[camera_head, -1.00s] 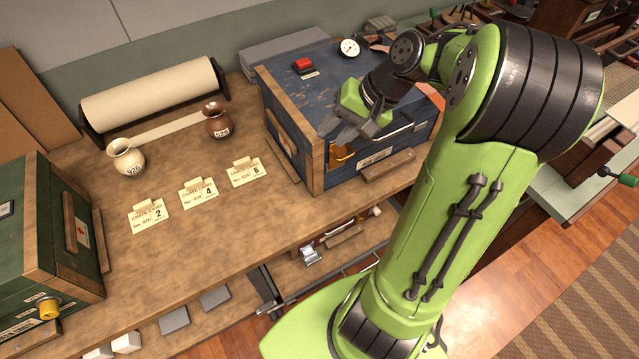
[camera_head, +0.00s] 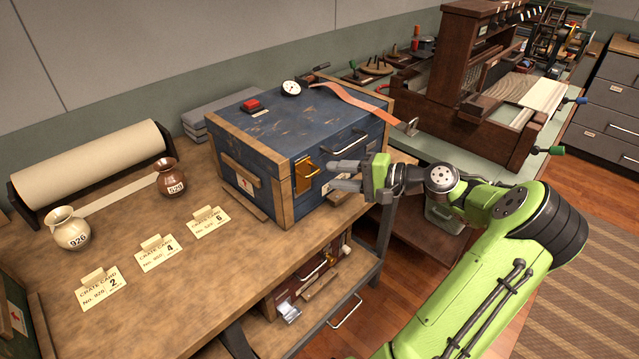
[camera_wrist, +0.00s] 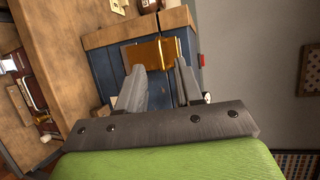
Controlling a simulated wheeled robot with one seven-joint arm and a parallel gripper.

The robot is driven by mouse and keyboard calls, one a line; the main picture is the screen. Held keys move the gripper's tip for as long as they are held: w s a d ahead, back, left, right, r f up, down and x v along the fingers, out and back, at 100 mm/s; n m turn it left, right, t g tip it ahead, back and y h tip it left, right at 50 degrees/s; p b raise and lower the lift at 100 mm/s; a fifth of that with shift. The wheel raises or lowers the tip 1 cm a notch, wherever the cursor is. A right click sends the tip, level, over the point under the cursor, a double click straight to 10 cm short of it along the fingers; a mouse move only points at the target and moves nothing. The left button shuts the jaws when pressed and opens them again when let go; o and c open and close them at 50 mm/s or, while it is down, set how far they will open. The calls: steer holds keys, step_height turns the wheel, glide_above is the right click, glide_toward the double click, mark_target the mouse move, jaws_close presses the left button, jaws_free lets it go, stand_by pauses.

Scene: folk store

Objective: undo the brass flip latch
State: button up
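The brass flip latch (camera_head: 306,177) is on the front of the blue wooden crate (camera_head: 355,148), near its left front corner. My gripper (camera_head: 332,176) is level with the latch, just to its right in the head view, with its fingers pointing at it. In the wrist view the grey fingers (camera_wrist: 157,70) are apart with nothing held, and blue crate front shows between them. The latch (camera_wrist: 146,54) lies just past the fingertips, with a thin brass edge near the right tip. I cannot tell whether a finger touches it.
A red button (camera_head: 251,105) and a round dial (camera_head: 291,88) are on the crate lid, with an orange strap (camera_head: 355,98) at its right. A metal handle (camera_head: 345,143) is on the crate front. Cards and two jugs stand left on the workbench (camera_head: 150,300).

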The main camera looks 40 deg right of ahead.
mark_target(315, 174)
steer(key=b+x, duration=0.1)
steer(key=x, duration=0.4)
steer(key=shift+c, duration=0.4)
jaws_close()
steer(key=shift+f, duration=0.1)
stand_by(0.8)
